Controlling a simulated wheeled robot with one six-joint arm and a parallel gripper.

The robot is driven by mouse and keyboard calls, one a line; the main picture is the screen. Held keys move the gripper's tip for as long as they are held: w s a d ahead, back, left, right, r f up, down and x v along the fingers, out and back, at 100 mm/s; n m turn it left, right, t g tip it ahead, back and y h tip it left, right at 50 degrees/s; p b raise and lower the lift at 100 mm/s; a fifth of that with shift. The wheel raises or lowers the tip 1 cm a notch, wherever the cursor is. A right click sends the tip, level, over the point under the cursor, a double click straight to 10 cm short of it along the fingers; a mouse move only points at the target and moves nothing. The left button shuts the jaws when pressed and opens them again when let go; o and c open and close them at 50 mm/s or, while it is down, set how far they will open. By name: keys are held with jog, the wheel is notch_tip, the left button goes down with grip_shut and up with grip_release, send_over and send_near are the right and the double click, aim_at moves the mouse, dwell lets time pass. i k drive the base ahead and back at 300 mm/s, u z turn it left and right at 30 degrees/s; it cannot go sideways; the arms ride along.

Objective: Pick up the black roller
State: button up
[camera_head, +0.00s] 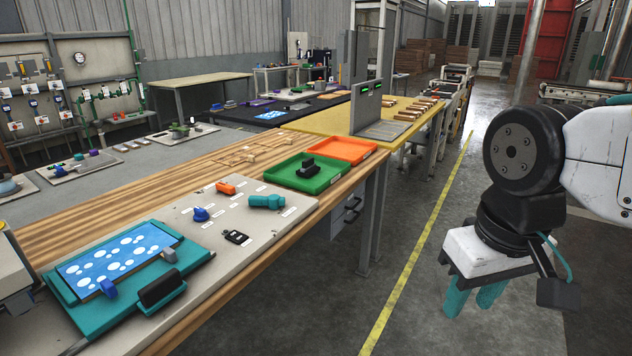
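A black roller-like cylinder (161,287) lies on the near right side of a teal press base (198,253), at the lower left of the head view. Another black piece (307,167), with a raised knob, sits in the green tray (318,185) farther along the bench. My gripper (470,304) points down at the right, over the floor and well apart from the bench. Its two teal fingers show a gap between them, and nothing is visible in it.
A light board (290,231) on the wooden bench holds the press, a teal tool (267,202), and small blue, orange and black parts. An orange tray (342,150) adjoins the green one. Open floor with a yellow line (412,262) lies between bench and arm.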

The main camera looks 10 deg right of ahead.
aim_at(308, 163)
jog(key=z, duration=0.6)
jog(key=i, duration=0.4)
jog(key=z, duration=0.7)
jog(key=i, duration=2.3)
jog(key=u, duration=1.45)
jog(key=i, duration=0.8)
jog(key=u, duration=0.8)
